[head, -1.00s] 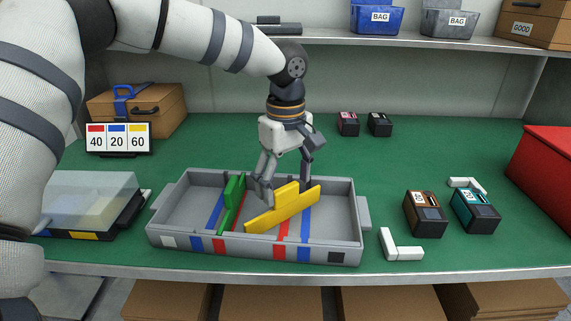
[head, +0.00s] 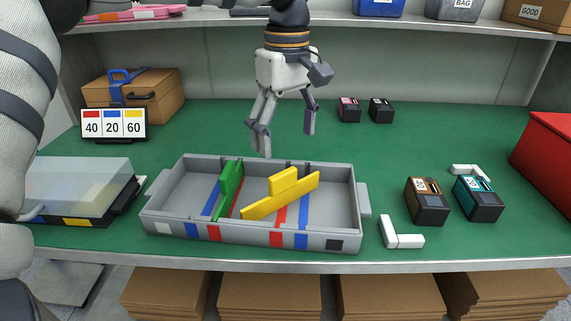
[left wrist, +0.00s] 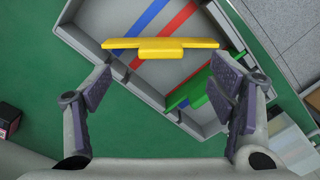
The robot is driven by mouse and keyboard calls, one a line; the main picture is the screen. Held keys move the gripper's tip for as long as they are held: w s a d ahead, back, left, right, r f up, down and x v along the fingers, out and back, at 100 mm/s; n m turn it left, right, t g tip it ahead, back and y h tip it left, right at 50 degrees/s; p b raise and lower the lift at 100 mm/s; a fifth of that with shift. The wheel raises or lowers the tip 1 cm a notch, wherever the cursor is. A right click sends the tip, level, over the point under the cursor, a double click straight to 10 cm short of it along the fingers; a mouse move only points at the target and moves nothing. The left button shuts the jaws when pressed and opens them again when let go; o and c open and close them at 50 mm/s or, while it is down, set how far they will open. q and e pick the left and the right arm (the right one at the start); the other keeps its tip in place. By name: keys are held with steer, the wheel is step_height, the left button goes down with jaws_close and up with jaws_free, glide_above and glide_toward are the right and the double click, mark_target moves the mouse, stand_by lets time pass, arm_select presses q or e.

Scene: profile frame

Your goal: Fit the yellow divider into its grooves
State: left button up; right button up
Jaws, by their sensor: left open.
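The grey tray (head: 175,228) stands on the green table, with blue and red stripes across its floor and walls. The yellow divider (head: 270,200) lies aslant in its right half, crossing the red and blue stripes rather than running along either. A green divider (head: 231,180) stands in the left half, between a blue and a red stripe. My left gripper (head: 287,140) is open and empty, above the tray's back wall and clear of the yellow divider. The left wrist view shows the yellow divider (left wrist: 160,44) beyond the spread fingers (left wrist: 160,92). My right gripper is out of view.
A clear-lidded box (head: 80,185) stands left of the tray. Right of it are white angle pieces (head: 402,238), a brown-topped box (head: 427,205) and a teal-topped box (head: 478,200). A sign (head: 113,123) reads 40, 20, 60. A shelf (head: 430,24) runs above.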

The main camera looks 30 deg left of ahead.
mark_target(283, 173)
arm_select(q)
steer(key=f, duration=1)
steer(key=shift+a, duration=0.4)
steer(key=shift+c, duration=0.6)
steer(key=c, duration=1.2)
